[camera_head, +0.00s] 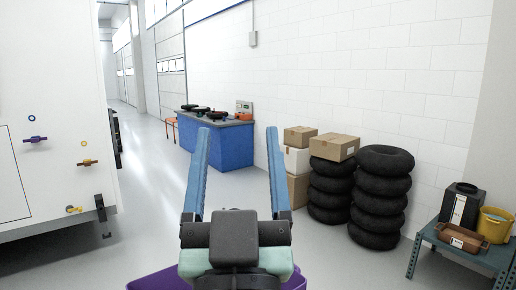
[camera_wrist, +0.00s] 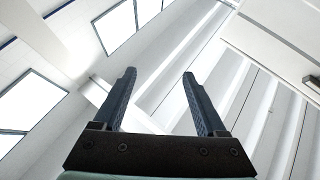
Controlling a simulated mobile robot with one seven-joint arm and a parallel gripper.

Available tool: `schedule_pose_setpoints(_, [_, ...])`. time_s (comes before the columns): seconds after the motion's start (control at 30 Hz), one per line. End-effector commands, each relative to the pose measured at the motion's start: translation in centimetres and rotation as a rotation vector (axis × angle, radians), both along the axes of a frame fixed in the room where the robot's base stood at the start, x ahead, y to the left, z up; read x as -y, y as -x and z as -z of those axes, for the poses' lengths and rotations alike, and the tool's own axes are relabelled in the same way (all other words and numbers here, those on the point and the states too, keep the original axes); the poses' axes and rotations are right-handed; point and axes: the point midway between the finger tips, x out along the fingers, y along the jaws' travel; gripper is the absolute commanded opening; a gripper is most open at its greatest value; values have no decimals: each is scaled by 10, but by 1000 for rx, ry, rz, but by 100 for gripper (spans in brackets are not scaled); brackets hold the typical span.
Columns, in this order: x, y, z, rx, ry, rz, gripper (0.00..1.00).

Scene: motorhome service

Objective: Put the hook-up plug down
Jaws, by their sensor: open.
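My gripper (camera_head: 237,132) is raised in front of me with its two blue fingers wide apart. The wrist view also shows my gripper (camera_wrist: 159,73) open, with nothing between the fingers, facing the upper wall and windows. I cannot make out the hook-up plug for certain in either view. On the white vehicle side (camera_head: 50,90) at the left are a purple fitting (camera_head: 35,139), an orange-brown fitting (camera_head: 87,162) and a yellow fitting (camera_head: 73,209). My gripper is apart from all of them.
A blue workbench (camera_head: 225,150) holding dark round parts stands against the back wall. Cardboard boxes (camera_head: 333,146) and two tyre stacks (camera_head: 380,195) stand right of it. A low bench (camera_head: 455,251) at right holds a black container, yellow bucket and brown tray. Floor beside the vehicle is clear.

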Motion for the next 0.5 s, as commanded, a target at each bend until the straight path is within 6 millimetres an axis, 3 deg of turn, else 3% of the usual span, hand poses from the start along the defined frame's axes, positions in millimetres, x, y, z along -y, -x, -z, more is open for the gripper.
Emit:
schedule_pose_setpoints(0.03, [7, 19, -34, 64, -4, 15, 74])
schedule_pose_setpoints(0.1, [14, 40, -62, 117, -9, 27, 74])
schedule_pose_setpoints(0.2, [19, 60, -85, 166, -13, 37, 74])
schedule_pose_setpoints(0.5, [21, 69, -95, 185, -14, 42, 74])
